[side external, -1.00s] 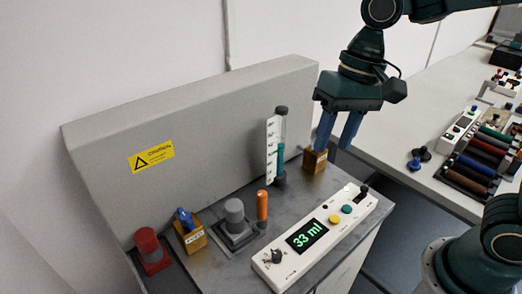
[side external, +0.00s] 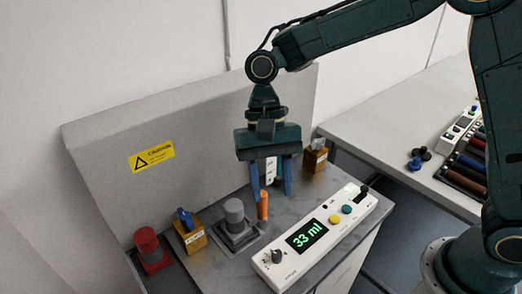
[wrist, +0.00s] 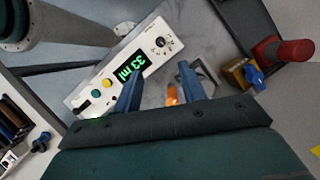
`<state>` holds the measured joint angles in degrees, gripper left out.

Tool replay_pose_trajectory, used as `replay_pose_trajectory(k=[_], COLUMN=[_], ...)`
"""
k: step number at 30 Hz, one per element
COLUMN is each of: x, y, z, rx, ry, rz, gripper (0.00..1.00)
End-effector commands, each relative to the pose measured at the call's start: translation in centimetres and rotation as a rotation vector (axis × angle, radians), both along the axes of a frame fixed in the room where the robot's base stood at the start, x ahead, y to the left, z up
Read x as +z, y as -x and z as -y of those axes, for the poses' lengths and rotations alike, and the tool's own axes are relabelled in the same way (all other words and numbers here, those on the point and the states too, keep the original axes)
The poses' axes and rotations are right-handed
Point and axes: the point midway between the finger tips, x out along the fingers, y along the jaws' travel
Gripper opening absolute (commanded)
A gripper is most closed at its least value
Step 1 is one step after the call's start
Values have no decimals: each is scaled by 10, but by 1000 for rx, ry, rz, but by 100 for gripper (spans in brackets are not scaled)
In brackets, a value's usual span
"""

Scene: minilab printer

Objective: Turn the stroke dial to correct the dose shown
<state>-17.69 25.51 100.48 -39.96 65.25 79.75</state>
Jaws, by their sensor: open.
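A white control panel (side external: 303,260) lies along the front of the grey bench top, its display (side external: 306,235) reading 33 ml in green. A dark knob with marks around it, which looks like the stroke dial (side external: 277,257), sits at the panel's left end; its label is too small to read. The knob also shows in the wrist view (wrist: 164,43). My gripper (side external: 272,196) is open and empty, pointing down above the bench behind the panel, apart from the knob. In the wrist view, an orange cylinder (wrist: 171,95) shows between the fingers.
A red knob (side external: 149,246), a brass block with a blue lever (side external: 193,235) and a grey cylinder (side external: 235,213) stand left of my gripper. Another brass block (side external: 315,156) stands behind right. The panel has yellow (side external: 334,219) and teal (side external: 346,209) buttons. A grey wall rises behind.

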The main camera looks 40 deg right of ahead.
Motion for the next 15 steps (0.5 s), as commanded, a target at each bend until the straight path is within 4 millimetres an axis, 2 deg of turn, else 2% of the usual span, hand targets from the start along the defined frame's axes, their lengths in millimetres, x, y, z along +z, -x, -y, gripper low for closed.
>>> replay_pose_trajectory(k=[8,15], x=[-5,-26], y=[2,11], z=[-1,-5], rx=[1,1], ry=[-1,0], rz=[1,-1], gripper=[41,41])
